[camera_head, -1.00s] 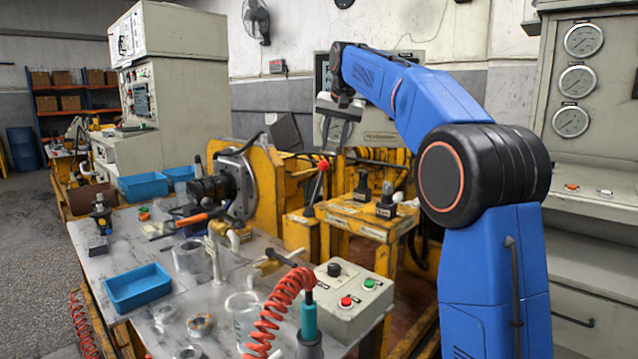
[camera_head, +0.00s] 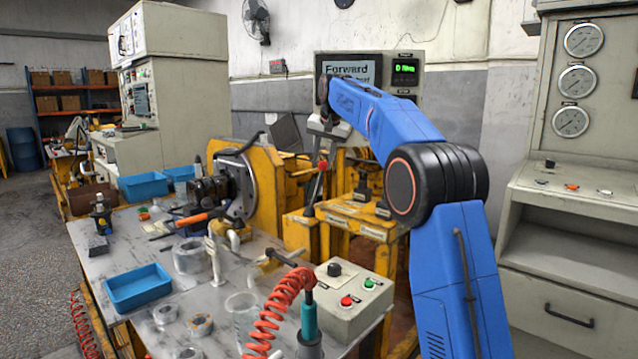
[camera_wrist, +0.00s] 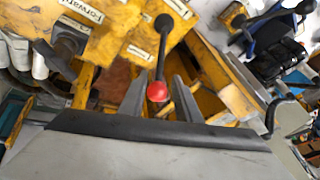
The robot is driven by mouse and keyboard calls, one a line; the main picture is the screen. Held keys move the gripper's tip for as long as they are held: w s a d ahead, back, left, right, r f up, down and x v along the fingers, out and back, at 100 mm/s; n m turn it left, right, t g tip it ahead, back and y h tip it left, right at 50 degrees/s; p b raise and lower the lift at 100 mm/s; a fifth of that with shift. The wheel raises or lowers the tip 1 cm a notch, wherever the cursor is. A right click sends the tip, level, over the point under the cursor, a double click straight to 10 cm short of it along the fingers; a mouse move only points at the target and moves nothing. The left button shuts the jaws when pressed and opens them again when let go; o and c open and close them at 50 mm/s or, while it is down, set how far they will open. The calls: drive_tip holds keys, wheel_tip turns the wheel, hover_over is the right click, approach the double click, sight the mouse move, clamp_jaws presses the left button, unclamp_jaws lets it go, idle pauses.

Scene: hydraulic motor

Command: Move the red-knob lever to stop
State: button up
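The red knob (camera_wrist: 157,91) tops a black lever (camera_wrist: 163,45) on the yellow machine. In the head view the knob (camera_head: 322,165) sits just below my gripper (camera_head: 323,150), and the lever (camera_head: 316,188) leans slightly right toward its top. In the wrist view the two fingers of my gripper (camera_wrist: 160,82) are apart, with the knob showing between them and a gap on each side. Whether the fingers reach down around the knob's full depth I cannot tell. A label reading "Forward" (camera_wrist: 84,12) lies beside the lever. The screen (camera_head: 350,72) behind also reads "Forward".
A control box (camera_head: 350,305) with buttons and a red coiled hose (camera_head: 270,310) stand in front. A green readout (camera_head: 404,69) is lit behind my arm.

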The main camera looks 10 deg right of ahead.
sight(319, 178)
drive_tip(key=x, duration=1)
drive_tip(key=shift+r, duration=0.1)
clamp_jaws()
